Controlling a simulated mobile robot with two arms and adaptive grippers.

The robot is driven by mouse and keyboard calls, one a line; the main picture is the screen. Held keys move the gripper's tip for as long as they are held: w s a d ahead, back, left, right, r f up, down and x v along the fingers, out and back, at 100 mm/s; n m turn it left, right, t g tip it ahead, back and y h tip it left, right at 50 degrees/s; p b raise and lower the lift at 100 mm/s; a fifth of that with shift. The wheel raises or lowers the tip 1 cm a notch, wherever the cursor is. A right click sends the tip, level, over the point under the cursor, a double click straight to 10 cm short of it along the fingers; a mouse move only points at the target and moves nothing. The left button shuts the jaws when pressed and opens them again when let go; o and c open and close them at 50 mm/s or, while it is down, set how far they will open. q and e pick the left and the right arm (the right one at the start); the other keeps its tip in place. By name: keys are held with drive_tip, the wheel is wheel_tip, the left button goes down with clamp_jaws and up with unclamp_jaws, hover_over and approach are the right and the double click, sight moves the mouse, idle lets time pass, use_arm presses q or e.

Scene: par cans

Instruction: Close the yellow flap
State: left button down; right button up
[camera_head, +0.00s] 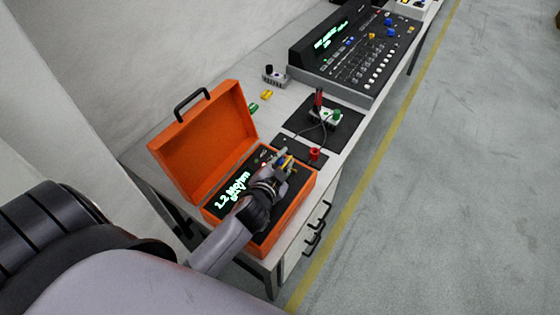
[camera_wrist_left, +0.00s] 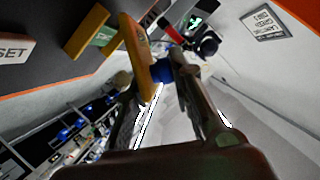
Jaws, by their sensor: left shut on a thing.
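The orange case (camera_head: 293,222) stands open on the near end of the bench, its lid tilted up at the back. Inside is a black panel with a lit green readout (camera_head: 233,190). My left gripper (camera_head: 284,166) reaches over the panel's right part. In the left wrist view, the yellow flap (camera_wrist_left: 138,55) stands up off the panel between the gripper's fingers (camera_wrist_left: 155,75), which are shut on it. A blue part shows beside the flap. Another yellow piece (camera_wrist_left: 87,30) lies near a green patch. The fingers partly hide the flap's lower end. My right gripper is not in view.
Beyond the case, a black mat (camera_head: 343,135) holds a small device with red and green parts and cables. A red part (camera_head: 314,155) sits close to my gripper. A large control console (camera_head: 352,62) stands farther back. The floor on the right is clear.

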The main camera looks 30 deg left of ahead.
use_arm(q)
drive_tip(key=shift+d+f+m+y+b, duration=0.2)
drive_tip(key=shift+d+m+y+b, duration=0.25)
drive_tip(key=shift+m+b, duration=0.45)
drive_tip(key=c, duration=1.8)
unclamp_jaws()
drive_tip(key=shift+o, duration=1.2)
drive_tip(key=shift+s, duration=0.1)
drive_tip(key=shift+s, duration=0.2)
drive_tip(key=v, duration=1.1)
drive_tip(key=shift+s, duration=0.3)
